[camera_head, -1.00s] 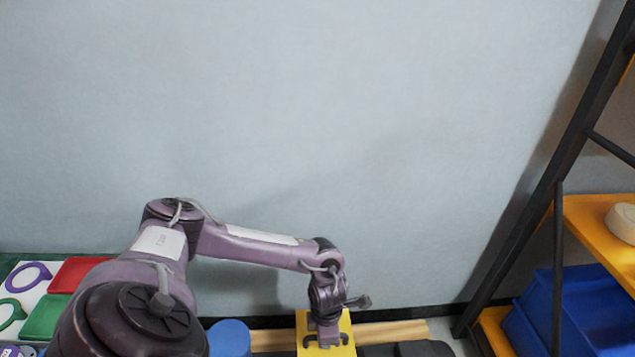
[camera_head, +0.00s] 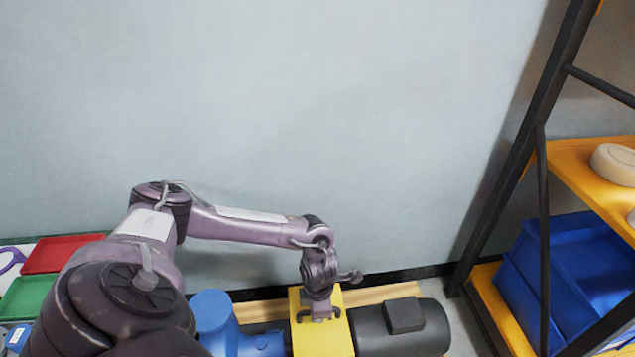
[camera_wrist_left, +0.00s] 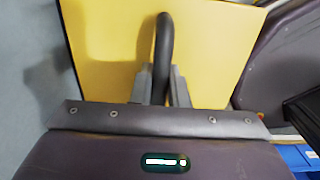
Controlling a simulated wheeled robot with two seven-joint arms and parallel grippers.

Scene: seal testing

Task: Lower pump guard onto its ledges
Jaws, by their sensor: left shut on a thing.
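The yellow pump guard (camera_head: 325,337) is in the lower middle of the head view, between the blue pump body (camera_head: 232,328) on the left and the dark motor (camera_head: 400,328) on the right. It has a dark handle on top. My left gripper (camera_head: 320,316) is above the guard and shut on that handle. In the left wrist view the two fingers (camera_wrist_left: 162,88) close around the dark curved handle (camera_wrist_left: 164,50), with the yellow guard top (camera_wrist_left: 105,45) beneath. The ledges are hidden, and I cannot tell whether the guard touches them. My right gripper is not in view.
A red tray (camera_head: 62,252) and a green tray (camera_head: 25,297) lie at the left. A black-framed shelf (camera_head: 590,180) with blue bins (camera_head: 560,270) stands at the right. A plain wall (camera_head: 300,100) is behind the pump.

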